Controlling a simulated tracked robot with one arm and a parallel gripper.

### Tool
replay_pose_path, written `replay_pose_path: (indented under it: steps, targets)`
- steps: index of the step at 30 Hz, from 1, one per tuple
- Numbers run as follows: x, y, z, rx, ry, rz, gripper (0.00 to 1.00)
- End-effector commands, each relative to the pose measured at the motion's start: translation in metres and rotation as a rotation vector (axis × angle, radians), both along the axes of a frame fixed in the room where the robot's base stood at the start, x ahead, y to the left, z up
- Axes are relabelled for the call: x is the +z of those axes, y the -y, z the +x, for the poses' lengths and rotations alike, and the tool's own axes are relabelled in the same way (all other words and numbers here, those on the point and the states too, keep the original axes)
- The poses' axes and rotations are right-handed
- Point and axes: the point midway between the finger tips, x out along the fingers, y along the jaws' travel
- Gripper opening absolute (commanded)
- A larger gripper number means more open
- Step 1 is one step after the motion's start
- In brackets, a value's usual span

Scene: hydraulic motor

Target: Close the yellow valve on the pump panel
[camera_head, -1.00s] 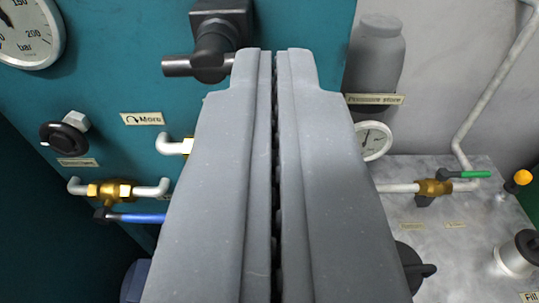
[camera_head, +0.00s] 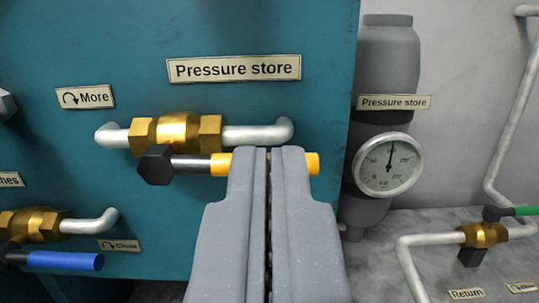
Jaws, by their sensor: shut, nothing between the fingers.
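The yellow valve is a brass body (camera_head: 174,133) on a white pipe, under the "Pressure store" label on the teal panel. Its yellow-ended lever (camera_head: 221,164) runs level to the right, along the pipe, from a black hub (camera_head: 156,165). My gripper (camera_head: 270,152) is shut and empty. Its fingertips overlap the lever in the picture and hide its middle. A yellow end shows to their right. I cannot tell whether the fingers touch the lever.
A blue-handled valve (camera_head: 62,261) sits lower left. A grey cylinder (camera_head: 387,60) with a round gauge (camera_head: 387,165) stands right of the panel. A green-handled valve (camera_head: 484,235) is at lower right.

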Motion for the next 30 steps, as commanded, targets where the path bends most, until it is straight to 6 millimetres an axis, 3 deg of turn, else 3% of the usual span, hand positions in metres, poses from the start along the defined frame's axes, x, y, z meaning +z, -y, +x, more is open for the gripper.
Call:
replay_pose_path:
  steps: [8,21,30]
  targets:
    - [0.001,0.000,0.011,0.000,0.000,0.000,0.00]
    - [0.008,0.000,0.067,0.001,-0.002,0.000,0.00]
    - [0.012,-0.001,0.093,0.002,-0.001,0.000,0.00]
